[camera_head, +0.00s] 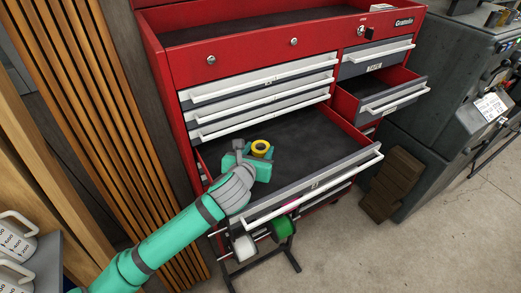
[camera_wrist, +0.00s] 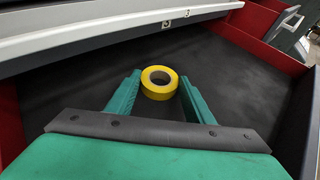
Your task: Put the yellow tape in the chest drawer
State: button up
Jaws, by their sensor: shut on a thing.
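The yellow tape (camera_head: 262,148) is a short roll with a dark hole. It also shows in the wrist view (camera_wrist: 159,92), between the two green fingers. My gripper (camera_head: 252,156) is shut on the tape and holds it over the wide open drawer (camera_head: 315,185) of the red tool chest (camera_head: 240,55). In the wrist view my gripper (camera_wrist: 160,84) has the dark drawer floor behind it. The drawer floor looks bare. How high the tape is above the floor is hard to tell.
Shut drawers (camera_head: 260,95) sit just above the open one. A smaller drawer (camera_head: 385,98) at the right is also open. Spools (camera_head: 282,228) hang below the drawer front.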

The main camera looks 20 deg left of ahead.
jog(key=o, duration=1)
jog(key=shift+d, duration=0.15)
jog(key=shift+r, duration=0.1)
jog(key=v, duration=1.2)
